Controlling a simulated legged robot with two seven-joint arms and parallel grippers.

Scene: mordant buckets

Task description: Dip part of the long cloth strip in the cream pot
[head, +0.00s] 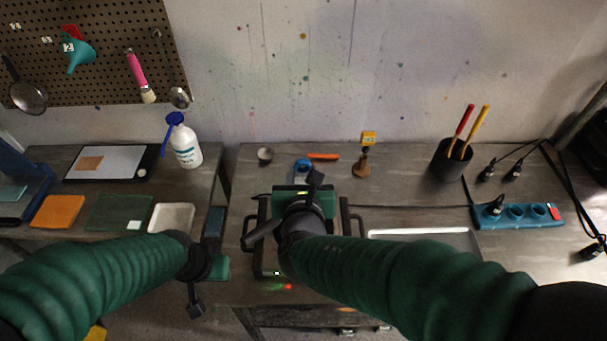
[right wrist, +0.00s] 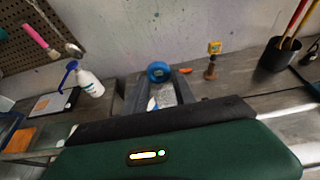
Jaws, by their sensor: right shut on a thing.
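My right gripper (head: 303,182) reaches over the middle of the bench and points toward the wall. In the right wrist view its two grey fingers (right wrist: 160,98) stand a little apart, with a small pale patch showing between them. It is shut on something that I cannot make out. My left gripper (head: 215,268) is low by the front edge of the left bench, and its fingers are hidden. I cannot pick out the long cloth strip or the cream pot for certain in either view. My right arm and gripper body hide the middle of the bench.
A blue roll (head: 303,166) lies beyond my right gripper, near an orange tool (head: 323,156), a small grey cup (head: 265,155) and a wooden stamp-like thing (head: 363,163). A black holder (head: 451,160), blue power strip (head: 518,215) and cables are right.

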